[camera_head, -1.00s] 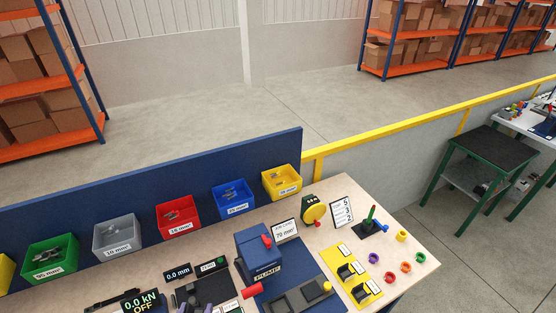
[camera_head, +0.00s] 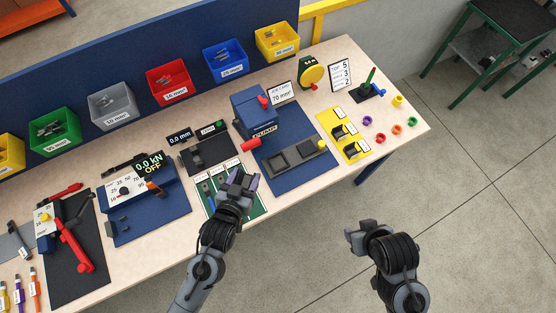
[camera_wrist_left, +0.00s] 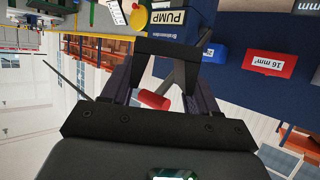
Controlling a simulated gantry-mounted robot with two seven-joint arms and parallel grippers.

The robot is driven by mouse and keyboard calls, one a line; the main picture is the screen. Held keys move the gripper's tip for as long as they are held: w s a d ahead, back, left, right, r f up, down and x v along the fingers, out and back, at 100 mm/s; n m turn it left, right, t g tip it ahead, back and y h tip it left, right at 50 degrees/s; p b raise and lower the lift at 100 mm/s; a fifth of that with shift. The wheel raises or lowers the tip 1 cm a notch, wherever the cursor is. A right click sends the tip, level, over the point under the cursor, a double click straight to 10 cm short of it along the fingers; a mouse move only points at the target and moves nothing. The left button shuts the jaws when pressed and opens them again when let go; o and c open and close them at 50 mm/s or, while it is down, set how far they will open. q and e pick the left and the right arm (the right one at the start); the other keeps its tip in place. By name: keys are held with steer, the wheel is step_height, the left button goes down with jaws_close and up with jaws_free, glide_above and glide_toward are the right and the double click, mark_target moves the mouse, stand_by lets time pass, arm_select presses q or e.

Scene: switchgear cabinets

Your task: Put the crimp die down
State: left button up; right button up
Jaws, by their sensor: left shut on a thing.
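My left gripper (camera_head: 241,183) is over the green mat (camera_head: 258,203) at the bench's front edge. In the left wrist view it is shut on a black, bracket-shaped piece (camera_wrist_left: 172,48), which I take to be the crimp die. In the head view the held piece is hard to separate from the dark fingers. The yellow rack (camera_head: 328,121) at the right carries two black dies (camera_head: 352,149); its far place looks bare. My right gripper (camera_head: 362,236) hangs off the bench over the floor, and its fingers are unclear.
The blue pump (camera_head: 256,110) has a red handle and stands behind the left gripper, with a dark two-pocket tray (camera_head: 293,158) on its blue mat. A black pad (camera_head: 205,155) and a force-readout press (camera_head: 140,189) are to the left. Bins line the back.

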arm_select(q)
steer(key=w+d+f+m+g+h+b, duration=0.1)
steer(key=d+f+m+g+h+b, duration=0.2)
steer(key=d+f+b, duration=0.4)
steer(key=d+f+m+g+h+b, duration=0.2)
steer(key=d+f+m+h+b, duration=0.25)
steer(key=d+b, duration=0.4)
steer(key=w+d+r+m+g+b, duration=0.1)
steer(key=w+d+b, duration=0.3)
steer(key=w+b, duration=0.4)
steer(key=shift+d+r+m+g+h+b, duration=0.2)
steer(key=shift+r+m+g+h+b, duration=0.2)
steer(key=shift+b, duration=0.6)
steer(key=shift+f, duration=0.1)
